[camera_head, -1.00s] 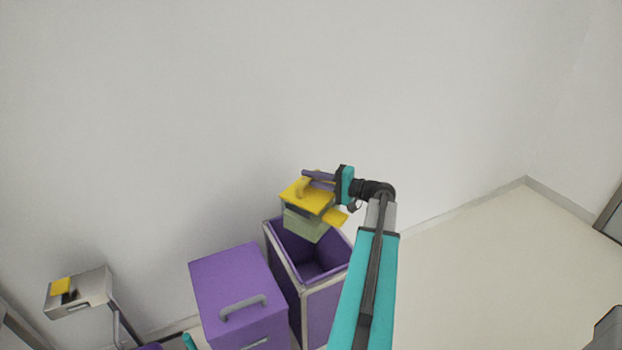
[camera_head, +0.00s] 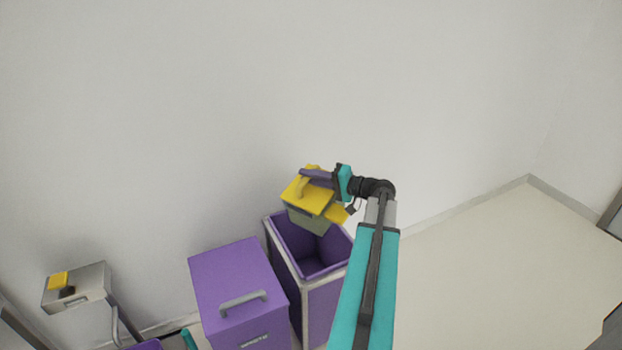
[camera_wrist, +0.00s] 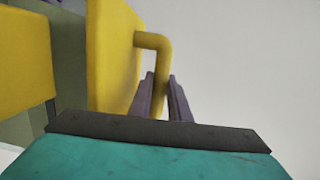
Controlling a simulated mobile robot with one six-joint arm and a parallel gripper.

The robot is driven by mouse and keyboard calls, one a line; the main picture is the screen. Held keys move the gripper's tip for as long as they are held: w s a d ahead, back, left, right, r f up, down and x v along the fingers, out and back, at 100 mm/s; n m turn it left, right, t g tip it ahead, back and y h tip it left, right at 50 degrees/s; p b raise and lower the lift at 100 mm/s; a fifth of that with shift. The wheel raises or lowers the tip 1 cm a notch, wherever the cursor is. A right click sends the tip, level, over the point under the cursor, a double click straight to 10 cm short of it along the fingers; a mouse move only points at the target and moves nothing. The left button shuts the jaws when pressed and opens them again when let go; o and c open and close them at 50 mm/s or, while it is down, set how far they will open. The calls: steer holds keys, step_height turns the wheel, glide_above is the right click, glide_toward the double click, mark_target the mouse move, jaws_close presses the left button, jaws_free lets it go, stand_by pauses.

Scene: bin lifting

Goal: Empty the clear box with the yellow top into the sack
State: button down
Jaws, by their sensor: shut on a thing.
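The clear box (camera_head: 309,219) with the yellow top (camera_head: 307,196) hangs in the air, tilted, over the open purple sack (camera_head: 284,239). My gripper (camera_head: 303,178) is shut on the box's yellow handle. In the wrist view the jaws (camera_wrist: 165,90) close around the yellow handle (camera_wrist: 152,41), with the yellow top (camera_wrist: 110,55) and the greenish clear wall (camera_wrist: 70,60) to the left. A yellow flap (camera_head: 337,213) sticks out at the box's lower right. The box's contents cannot be made out. The visible inside of the sack looks empty.
A purple lidded bin (camera_head: 236,285) with a grey handle stands directly left of the sack. A grey metal stand with a yellow part (camera_head: 76,287) is at the far left. The wall is close behind. Floor at right is clear.

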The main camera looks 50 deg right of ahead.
mark_target(295, 210)
steer(key=a+n+b, duration=0.1)
steer(key=a+f+n+b, duration=0.1)
steer(key=n+b, duration=0.1)
steer(key=shift+s+f, duration=0.1)
steer(key=shift+f, duration=0.15)
steer(key=a+f+n+b, duration=0.1)
steer(key=b, duration=0.3)
steer(key=a+f+n+h+b, duration=0.1)
steer(key=f+b, duration=0.1)
steer(key=b, duration=0.2)
steer(key=a+f+n+b, duration=0.1)
steer(key=f+n+b, duration=0.1)
steer(key=b, duration=0.2)
steer(key=shift+s+a+f+h+b, duration=0.1)
steer(key=shift+a+h+b, duration=0.15)
steer(key=shift+h+b, duration=0.1)
steer(key=a+f+n+b, duration=0.2)
steer(key=b, duration=0.4)
steer(key=shift+f+h, duration=0.2)
steer(key=shift+h, duration=0.05)
stand_by(2.5)
